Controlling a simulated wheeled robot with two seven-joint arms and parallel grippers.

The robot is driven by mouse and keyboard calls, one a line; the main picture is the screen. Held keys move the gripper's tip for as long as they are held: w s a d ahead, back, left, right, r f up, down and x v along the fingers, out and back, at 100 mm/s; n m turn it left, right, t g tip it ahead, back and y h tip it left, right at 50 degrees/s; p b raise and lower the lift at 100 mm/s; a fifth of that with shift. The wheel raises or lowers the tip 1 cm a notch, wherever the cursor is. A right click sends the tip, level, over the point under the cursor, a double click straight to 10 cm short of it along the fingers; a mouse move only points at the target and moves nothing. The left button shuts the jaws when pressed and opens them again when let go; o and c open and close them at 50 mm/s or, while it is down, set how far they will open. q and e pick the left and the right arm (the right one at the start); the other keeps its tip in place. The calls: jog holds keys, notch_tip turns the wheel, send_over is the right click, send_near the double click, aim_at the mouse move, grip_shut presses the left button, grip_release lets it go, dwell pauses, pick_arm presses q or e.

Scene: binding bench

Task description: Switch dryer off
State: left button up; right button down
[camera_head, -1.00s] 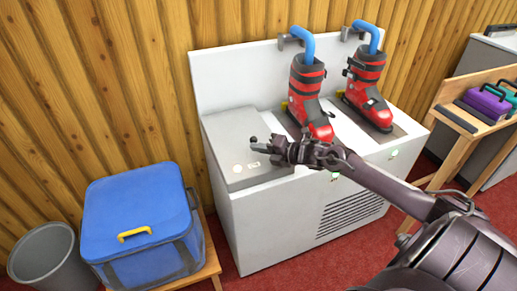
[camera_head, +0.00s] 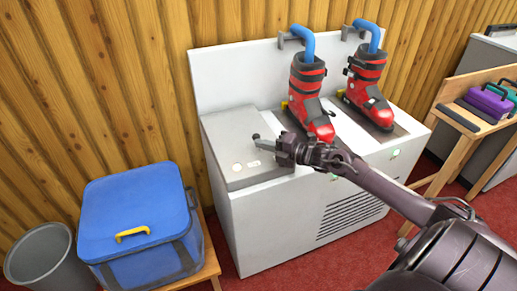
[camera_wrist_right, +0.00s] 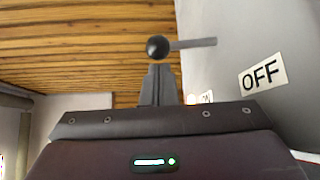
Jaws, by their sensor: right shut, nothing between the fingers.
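The dryer (camera_head: 270,226) is a white cabinet with a raised grey control box (camera_head: 228,135) on its left end. A small dark ball-ended lever (camera_head: 256,137) shows at the box. In the right wrist view the lever's ball (camera_wrist_right: 158,47) sits on a grey rod running right to a grey face. An OFF label (camera_wrist_right: 262,74) is on that face; a second label is mostly hidden. My right gripper (camera_head: 273,145) is shut and empty, its fingertips (camera_wrist_right: 159,68) just short of the ball; I cannot tell whether they touch. My left gripper is not in view.
Two red ski boots (camera_head: 308,93) stand on the dryer under blue pipes (camera_head: 308,45), close behind my right gripper. A blue cooler box (camera_head: 140,215) and a grey bin (camera_head: 40,255) are at left. A wooden bench (camera_head: 460,150) is at right.

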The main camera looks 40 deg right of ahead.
jog(key=shift+d+f+m+t+b, duration=0.1)
jog(key=shift+d+m+t+b, duration=0.2)
jog(key=shift+d+m, duration=0.1)
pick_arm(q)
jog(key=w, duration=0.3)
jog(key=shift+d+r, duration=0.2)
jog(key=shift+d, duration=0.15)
pick_arm(e)
jog(key=shift+s+d, duration=0.15)
jog(key=shift+d, duration=0.2)
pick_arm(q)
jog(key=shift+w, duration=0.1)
pick_arm(e)
jog(key=shift+d, duration=0.1)
